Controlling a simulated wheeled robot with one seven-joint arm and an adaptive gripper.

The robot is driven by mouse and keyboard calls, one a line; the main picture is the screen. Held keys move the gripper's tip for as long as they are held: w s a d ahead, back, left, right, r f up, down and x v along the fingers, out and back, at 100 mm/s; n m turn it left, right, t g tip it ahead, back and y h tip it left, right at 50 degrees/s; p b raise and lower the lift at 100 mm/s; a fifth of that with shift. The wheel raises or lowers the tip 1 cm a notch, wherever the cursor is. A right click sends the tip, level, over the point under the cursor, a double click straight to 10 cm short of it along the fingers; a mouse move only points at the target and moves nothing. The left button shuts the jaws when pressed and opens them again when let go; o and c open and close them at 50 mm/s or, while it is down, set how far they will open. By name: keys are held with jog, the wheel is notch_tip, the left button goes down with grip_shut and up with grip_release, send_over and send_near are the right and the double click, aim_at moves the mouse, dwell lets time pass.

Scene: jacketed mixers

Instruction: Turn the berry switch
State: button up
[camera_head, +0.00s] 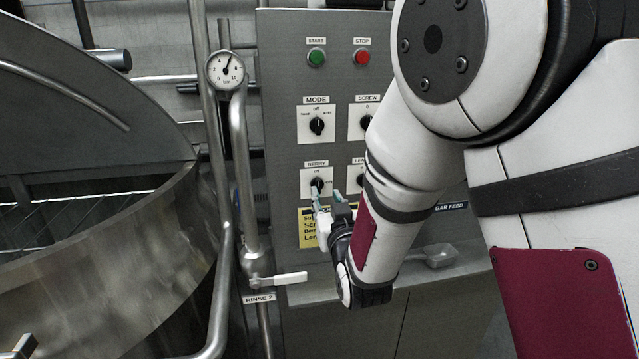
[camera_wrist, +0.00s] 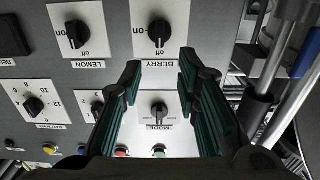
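The berry switch (camera_head: 317,184) is a black knob on a white plate labelled BERRY, low on the grey panel. My gripper (camera_head: 336,196) is just in front of it and partly covers its plate. In the wrist view, which is upside down, the berry switch (camera_wrist: 159,32) lies ahead, between and beyond the two green-padded fingertips. Its pointer appears to be toward "off". My gripper (camera_wrist: 160,62) is open, with nothing between the fingers. The fingers look apart from the knob, though the exact gap is hard to judge.
The lemon switch (camera_wrist: 77,34) is beside the berry switch, and the mode switch (camera_head: 317,125) is above it. START (camera_head: 316,57) and STOP (camera_head: 362,57) buttons are higher. A pipe with a gauge (camera_head: 226,70) and a rinse valve handle (camera_head: 280,279) stand left. A steel mixer bowl (camera_head: 150,270) fills the far left.

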aim_at(319, 182)
jog(key=x, duration=0.8)
jog(key=shift+w+a, duration=0.1)
jog(key=shift+w, duration=0.25)
jog(key=shift+c, duration=0.6)
grip_shut()
